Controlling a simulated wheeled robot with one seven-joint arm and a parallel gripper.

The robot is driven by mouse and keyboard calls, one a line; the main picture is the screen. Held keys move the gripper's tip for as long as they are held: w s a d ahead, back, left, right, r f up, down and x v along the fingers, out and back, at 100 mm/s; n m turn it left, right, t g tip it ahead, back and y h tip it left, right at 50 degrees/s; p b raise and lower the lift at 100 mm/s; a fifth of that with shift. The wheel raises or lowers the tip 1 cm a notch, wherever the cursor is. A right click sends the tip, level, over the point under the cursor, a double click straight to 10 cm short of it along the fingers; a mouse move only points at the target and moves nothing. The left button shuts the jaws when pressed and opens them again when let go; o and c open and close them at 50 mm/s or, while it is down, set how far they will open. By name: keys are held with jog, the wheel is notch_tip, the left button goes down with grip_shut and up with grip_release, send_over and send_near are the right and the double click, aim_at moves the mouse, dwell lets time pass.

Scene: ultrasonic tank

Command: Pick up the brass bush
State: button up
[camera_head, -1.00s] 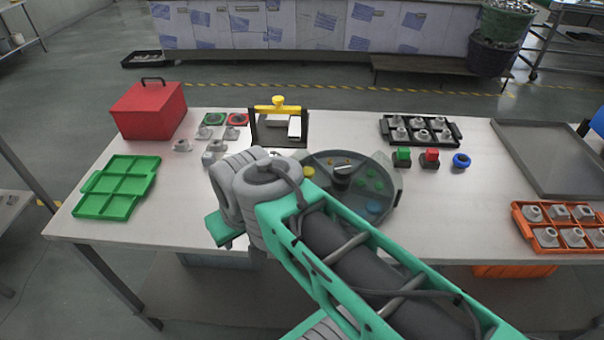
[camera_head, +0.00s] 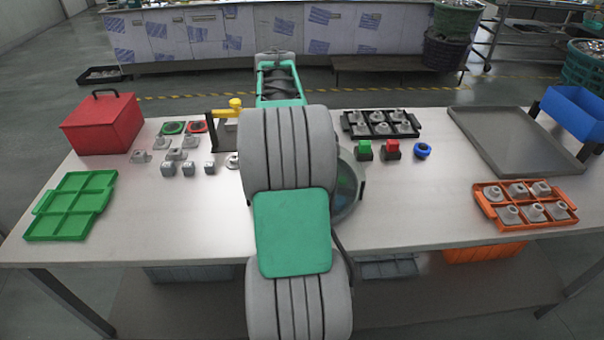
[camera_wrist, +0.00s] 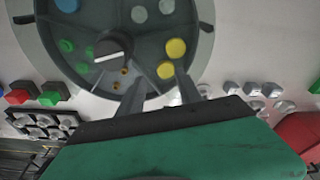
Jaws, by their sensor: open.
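Two small brass-coloured pieces lie in one compartment of the round grey tray (camera_wrist: 140,42) in the wrist view. One brass bush (camera_wrist: 123,72) is nearer the tray's central knob, the other (camera_wrist: 115,86) nearer my gripper. My gripper (camera_wrist: 160,76) is open, its two fingers apart and pointing at the tray's edge. The brass pieces are just left of the left finger. Nothing shows held between the fingers. In the head view my arm hides my gripper and most of the round tray (camera_head: 347,205); the brass pieces are hidden there.
Yellow discs (camera_wrist: 176,49) share the tray. Grey blocks (camera_head: 188,169), a red box (camera_head: 102,125) and a green tray (camera_head: 72,205) are left. A black rack (camera_head: 380,127), coloured buttons (camera_head: 364,150) and an orange rack (camera_head: 523,205) are right.

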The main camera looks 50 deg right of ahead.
jog(key=s+d+f+m, duration=0.1)
jog(key=s+d+f, duration=0.3)
jog(key=d, duration=0.4)
jog(key=f, duration=0.2)
jog(key=f+p, duration=0.1)
jog(key=f, duration=0.1)
jog(key=w+d+f+p, duration=0.1)
jog(key=f, duration=0.2)
jog(key=shift+w, duration=0.1)
jog(key=shift+c, duration=0.4)
grip_shut()
